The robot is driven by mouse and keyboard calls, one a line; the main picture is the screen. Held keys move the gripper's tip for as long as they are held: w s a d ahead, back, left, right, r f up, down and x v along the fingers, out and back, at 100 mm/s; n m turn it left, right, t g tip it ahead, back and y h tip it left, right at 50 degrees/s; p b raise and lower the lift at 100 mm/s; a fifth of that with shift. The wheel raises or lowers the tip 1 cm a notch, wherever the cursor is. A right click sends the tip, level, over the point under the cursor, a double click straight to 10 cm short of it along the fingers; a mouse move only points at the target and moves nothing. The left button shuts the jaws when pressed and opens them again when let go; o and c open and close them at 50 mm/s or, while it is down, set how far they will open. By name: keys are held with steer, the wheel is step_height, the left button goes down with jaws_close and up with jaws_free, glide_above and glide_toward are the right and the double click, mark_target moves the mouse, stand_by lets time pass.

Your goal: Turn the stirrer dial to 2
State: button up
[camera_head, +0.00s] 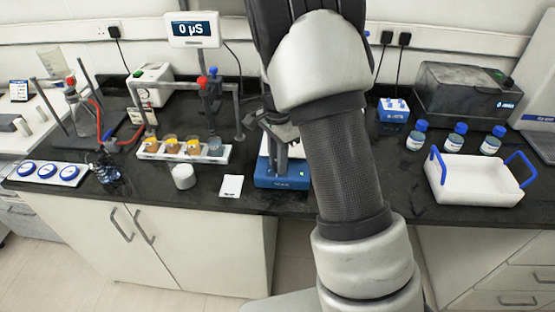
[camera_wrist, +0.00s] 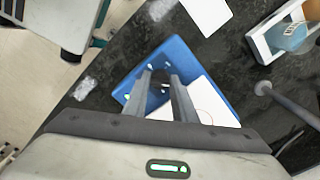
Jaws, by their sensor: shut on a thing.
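The blue stirrer (camera_head: 268,181) stands near the bench's front edge, with a white top plate (camera_wrist: 205,101) in the wrist view. Its blue body (camera_wrist: 180,52) lies under my fingers there. My gripper (camera_wrist: 160,77) reaches down over the stirrer's front side, its two fingers close together around a small dark part that I take to be the dial. The fingers hide most of the dial, so its pointer and any numbers cannot be read. In the head view my gripper (camera_head: 281,160) is over the stirrer and partly hidden by my arm.
A white card (camera_head: 231,186) and a white tub (camera_head: 183,177) lie left of the stirrer. A white rack (camera_head: 188,151) of beakers stands behind them, with a probe stand and meter (camera_head: 194,29). A white tray (camera_head: 475,180) and several bottles are at the right.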

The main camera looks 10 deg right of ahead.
steer(key=o, duration=0.8)
steer(key=shift+c, duration=0.2)
steer(key=shift+r, duration=0.1)
step_height(320, 180, up, 17)
steer(key=shift+r+p, duration=0.15)
steer(key=shift+p, duration=0.25)
